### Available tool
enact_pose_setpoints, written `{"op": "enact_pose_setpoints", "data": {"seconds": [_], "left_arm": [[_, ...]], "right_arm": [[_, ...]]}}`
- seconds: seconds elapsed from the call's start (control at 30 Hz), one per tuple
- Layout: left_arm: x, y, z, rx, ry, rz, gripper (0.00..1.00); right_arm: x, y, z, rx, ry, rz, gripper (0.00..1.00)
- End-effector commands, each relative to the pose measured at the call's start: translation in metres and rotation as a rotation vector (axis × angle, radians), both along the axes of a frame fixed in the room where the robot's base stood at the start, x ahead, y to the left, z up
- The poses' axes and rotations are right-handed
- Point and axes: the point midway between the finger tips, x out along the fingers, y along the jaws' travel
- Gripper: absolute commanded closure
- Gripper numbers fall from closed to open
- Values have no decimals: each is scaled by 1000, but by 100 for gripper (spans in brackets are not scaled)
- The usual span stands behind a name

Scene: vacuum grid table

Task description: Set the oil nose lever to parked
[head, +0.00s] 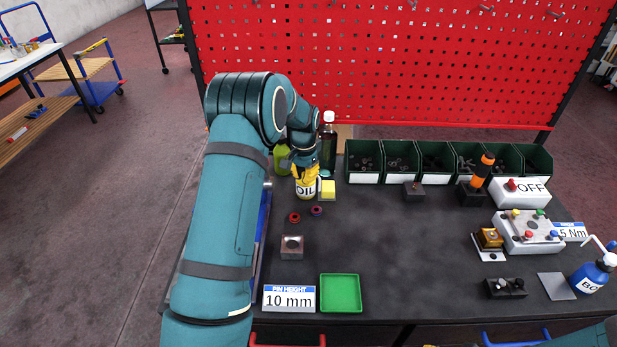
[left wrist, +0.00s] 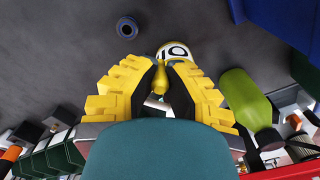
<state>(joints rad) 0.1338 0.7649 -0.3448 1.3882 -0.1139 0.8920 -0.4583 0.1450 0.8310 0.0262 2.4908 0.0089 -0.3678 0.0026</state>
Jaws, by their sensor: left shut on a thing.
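The yellow oil can (head: 306,190), with a white OIL label, stands upright at the back left of the dark table. It also shows in the left wrist view (left wrist: 176,51), at the fingertips. My left gripper (head: 302,165) reaches down over the can's top and covers it in the head view. In the left wrist view its yellow fingers (left wrist: 165,78) are closed around a narrow yellow upper part of the can. I cannot make out a separate nose lever or its position. A small metal piece (left wrist: 156,101) shows between the fingers. My right gripper is not in view.
A green bottle (head: 281,158) is behind left. Green bins (head: 403,161) line the back. The table's middle is clear.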

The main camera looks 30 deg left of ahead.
Motion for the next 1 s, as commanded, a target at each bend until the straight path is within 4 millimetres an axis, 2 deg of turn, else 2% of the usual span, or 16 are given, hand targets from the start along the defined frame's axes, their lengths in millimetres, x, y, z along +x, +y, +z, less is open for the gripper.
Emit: {"op": "enact_pose_setpoints", "data": {"seconds": [0.5, 0.7, 1.0], "left_arm": [[-6, 23, 0, 1, -1, -440, 100], [-6, 28, 0, 0, -2, -546, 100], [-5, 31, 1, 2, -2, -617, 100]], "right_arm": [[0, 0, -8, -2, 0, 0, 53], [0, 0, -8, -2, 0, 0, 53], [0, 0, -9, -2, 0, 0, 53]]}}
